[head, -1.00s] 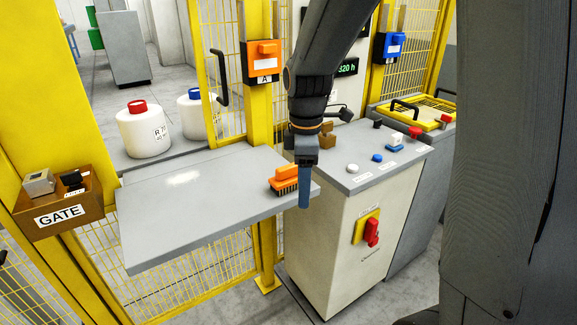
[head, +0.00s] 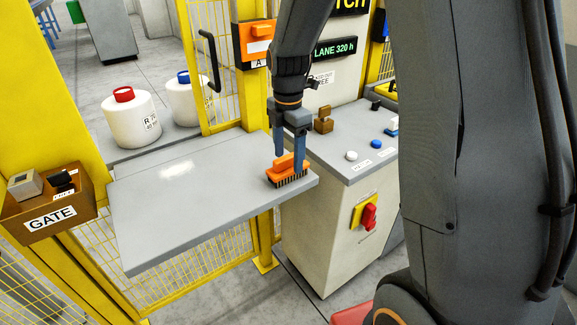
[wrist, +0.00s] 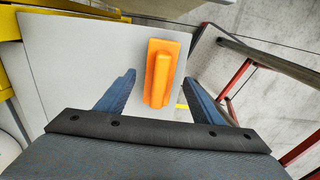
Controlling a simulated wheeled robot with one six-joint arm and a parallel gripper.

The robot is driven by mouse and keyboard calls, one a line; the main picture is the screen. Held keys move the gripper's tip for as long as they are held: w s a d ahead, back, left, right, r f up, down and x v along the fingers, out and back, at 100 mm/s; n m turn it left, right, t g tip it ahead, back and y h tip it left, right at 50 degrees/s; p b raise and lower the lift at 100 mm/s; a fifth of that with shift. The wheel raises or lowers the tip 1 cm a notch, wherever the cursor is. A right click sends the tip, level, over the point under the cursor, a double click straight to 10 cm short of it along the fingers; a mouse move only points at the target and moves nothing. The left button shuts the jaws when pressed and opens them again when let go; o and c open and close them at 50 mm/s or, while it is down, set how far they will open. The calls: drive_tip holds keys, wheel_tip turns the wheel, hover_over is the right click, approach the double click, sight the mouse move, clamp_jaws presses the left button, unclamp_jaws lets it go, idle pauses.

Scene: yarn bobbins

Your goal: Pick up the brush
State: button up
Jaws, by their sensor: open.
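The brush (head: 283,175) has an orange back and handle and dark bristles. It lies bristles down near the right end of the grey shelf (head: 170,205). In the wrist view the orange brush (wrist: 161,72) shows from above, between and beyond my fingertips. My gripper (head: 289,166) is open, pointing down, with its two blue fingers at the brush in the head view. In the wrist view my gripper (wrist: 158,82) has a clear gap between each finger and the brush.
A cream control cabinet (head: 330,230) with buttons and a red-yellow switch stands right of the shelf. Yellow fence posts (head: 262,225) stand behind and below. A brown GATE box (head: 48,205) is at the left. White bottles (head: 131,122) stand behind the shelf.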

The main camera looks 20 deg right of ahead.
sight(288, 156)
drive_tip(key=shift+f, duration=1.3)
drive_tip(key=shift+c, duration=0.2)
drive_tip(key=c, duration=1.2)
drive_tip(key=shift+r, duration=0.1)
wheel_tip(288, 156, up, 10)
drive_tip(key=shift+b, duration=1.05)
